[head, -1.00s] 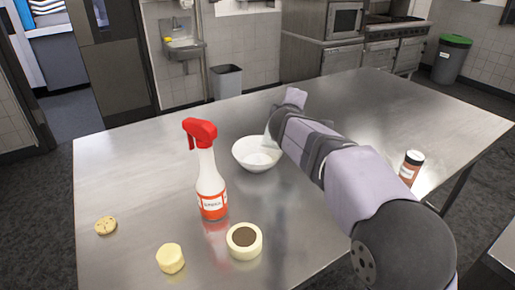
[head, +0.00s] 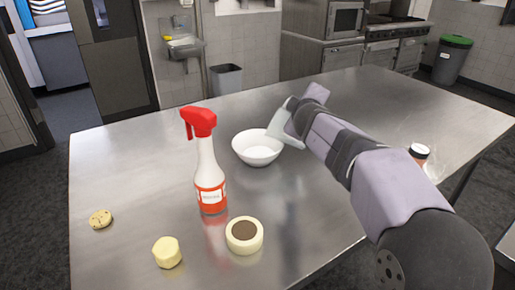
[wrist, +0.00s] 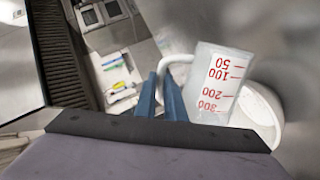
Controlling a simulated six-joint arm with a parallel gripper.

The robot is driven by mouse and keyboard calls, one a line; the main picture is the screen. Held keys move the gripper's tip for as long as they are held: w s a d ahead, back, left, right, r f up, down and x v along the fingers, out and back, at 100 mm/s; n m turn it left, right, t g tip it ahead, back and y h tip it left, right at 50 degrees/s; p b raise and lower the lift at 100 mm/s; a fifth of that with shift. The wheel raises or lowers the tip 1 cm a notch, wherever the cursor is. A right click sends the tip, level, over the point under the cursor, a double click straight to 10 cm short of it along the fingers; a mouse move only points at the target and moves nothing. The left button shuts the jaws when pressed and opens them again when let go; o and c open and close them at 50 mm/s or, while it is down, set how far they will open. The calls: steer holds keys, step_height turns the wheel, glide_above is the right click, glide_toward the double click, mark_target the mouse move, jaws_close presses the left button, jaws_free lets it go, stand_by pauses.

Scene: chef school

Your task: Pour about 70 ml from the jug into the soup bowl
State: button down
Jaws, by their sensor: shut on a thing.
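The white soup bowl (head: 257,150) stands upright on the steel table. Its rim also shows behind the jug in the wrist view (wrist: 262,108). The pale jug (head: 277,128) is held at the bowl's right side, tilted, with its edge at or over the right rim. In the wrist view the jug (wrist: 220,82) shows red marks from 50 to 300. My gripper (wrist: 161,92) is shut on the jug's handle. My arm hides part of the jug in the head view. I see no stream of liquid, and I cannot tell the level in jug or bowl.
A red and white spray bottle (head: 208,175) stands left of the bowl. A lidded jar (head: 419,154) is partly behind my arm. The table's back is clear.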

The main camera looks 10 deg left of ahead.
steer(key=shift+d+f+b, duration=0.1)
steer(key=shift+d+b, duration=0.25)
steer(key=shift+b, duration=0.35)
steer(key=shift+d+m+y+b, duration=0.3)
steer(key=shift+d+m+b, duration=0.15)
steer(key=shift+m+b, duration=0.2)
steer(key=shift+d+r+m+t+y, duration=0.3)
steer(key=shift+r+m, duration=0.05)
steer(key=shift+m, duration=0.1)
steer(key=shift+d+b, duration=0.1)
steer(key=shift+b, duration=0.25)
